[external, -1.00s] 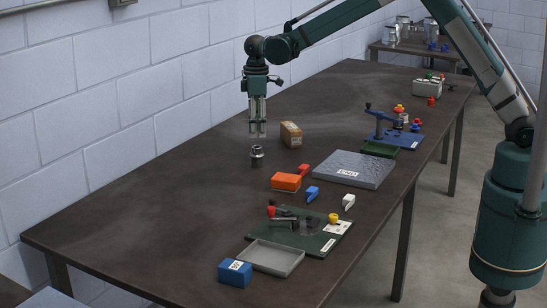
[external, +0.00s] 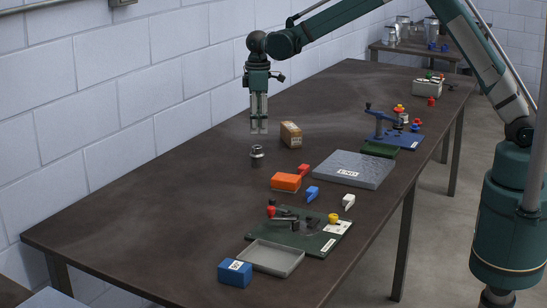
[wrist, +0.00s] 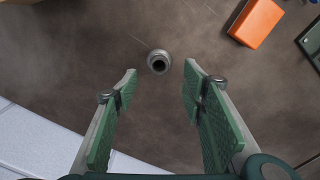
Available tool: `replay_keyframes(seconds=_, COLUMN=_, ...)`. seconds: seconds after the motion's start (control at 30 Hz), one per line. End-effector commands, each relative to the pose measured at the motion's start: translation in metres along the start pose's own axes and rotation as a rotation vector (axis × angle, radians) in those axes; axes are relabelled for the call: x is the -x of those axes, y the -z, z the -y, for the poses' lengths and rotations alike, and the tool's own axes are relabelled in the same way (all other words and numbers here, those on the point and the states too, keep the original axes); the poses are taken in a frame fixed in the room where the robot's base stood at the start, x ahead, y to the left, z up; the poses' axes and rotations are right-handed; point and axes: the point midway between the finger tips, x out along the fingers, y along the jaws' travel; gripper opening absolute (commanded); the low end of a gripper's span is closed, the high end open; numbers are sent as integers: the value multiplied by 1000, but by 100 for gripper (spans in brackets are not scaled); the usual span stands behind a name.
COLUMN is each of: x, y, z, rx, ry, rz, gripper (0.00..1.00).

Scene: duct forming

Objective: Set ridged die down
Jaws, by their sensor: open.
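A small dark grey, stepped round piece, which looks like the ridged die (external: 257,156), stands upright on the brown table. In the wrist view the die (wrist: 159,62) shows from above with a dark hole in its top, ahead of the fingertips and roughly in line with the gap between them. My gripper (external: 259,131) points straight down above the die, with clear space between them. Its green-padded fingers (wrist: 160,78) are apart and nothing is between them.
A cardboard-brown box (external: 291,134) stands right of the die. An orange block (external: 286,182), a grey plate (external: 352,169), a green fixture board (external: 300,230), a grey tray (external: 273,258) and a blue box (external: 235,273) lie nearer. The table's left part is clear.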

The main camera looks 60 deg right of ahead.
Motion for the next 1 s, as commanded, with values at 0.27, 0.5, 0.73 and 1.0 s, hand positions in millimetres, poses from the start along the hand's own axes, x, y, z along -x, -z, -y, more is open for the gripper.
replay_keyframes(seconds=0.27, x=41, y=-25, z=10, rx=-36, ry=-18, rz=-33, gripper=41)
replay_keyframes(seconds=0.5, x=84, y=-57, z=24, rx=-79, ry=-39, rz=-74, gripper=41)
replay_keyframes(seconds=0.73, x=120, y=-90, z=38, rx=-122, ry=-58, rz=-115, gripper=41)
replay_keyframes(seconds=1.0, x=157, y=-132, z=58, rx=-171, ry=-79, rz=-163, gripper=41)
